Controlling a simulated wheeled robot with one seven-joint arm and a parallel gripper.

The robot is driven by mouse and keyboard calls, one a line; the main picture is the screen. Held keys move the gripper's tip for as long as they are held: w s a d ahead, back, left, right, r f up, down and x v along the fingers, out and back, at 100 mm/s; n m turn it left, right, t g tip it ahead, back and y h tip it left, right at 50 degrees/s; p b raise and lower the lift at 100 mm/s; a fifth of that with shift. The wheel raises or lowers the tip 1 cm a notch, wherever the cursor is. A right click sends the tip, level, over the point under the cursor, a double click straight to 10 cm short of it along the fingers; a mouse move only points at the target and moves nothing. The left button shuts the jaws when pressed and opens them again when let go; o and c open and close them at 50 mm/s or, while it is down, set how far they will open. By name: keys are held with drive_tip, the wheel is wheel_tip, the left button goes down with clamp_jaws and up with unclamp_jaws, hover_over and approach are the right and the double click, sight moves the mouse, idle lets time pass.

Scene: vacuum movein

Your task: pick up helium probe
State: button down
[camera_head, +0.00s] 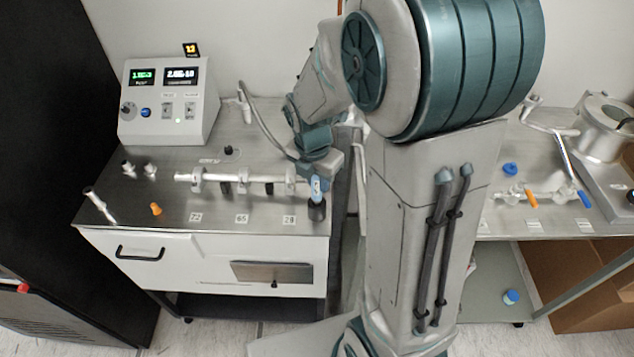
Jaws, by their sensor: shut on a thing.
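The helium probe (316,188) looks like a small light-blue handle with a pale mark. It is upright at the right front corner of the left cart, directly above a black cup-like holder (317,210). My gripper (317,176) reaches down from above and is shut on its upper part. The probe's lower end meets the holder's mouth in the picture; I cannot tell whether it is still inside. The fingers are small and partly hidden by the wrist.
A metal manifold (240,180) lies left of my gripper on the cart top. A control box (168,100) stands behind it, and a grey hose (262,128) runs toward my wrist. An orange piece (156,209) lies at the front. A second bench (550,225) is at right.

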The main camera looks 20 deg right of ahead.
wheel_tip(320, 180, up, 2)
drive_tip(key=shift+r, duration=0.25)
drive_tip(key=s+d+r+b, duration=0.2)
drive_tip(key=s+d+r, duration=0.2)
drive_tip(key=d+r, duration=0.3)
drive_tip(key=d, duration=0.4)
drive_tip(key=shift+r+b, duration=0.15)
drive_tip(key=shift+b, duration=0.15)
drive_tip(key=shift+a, duration=0.1)
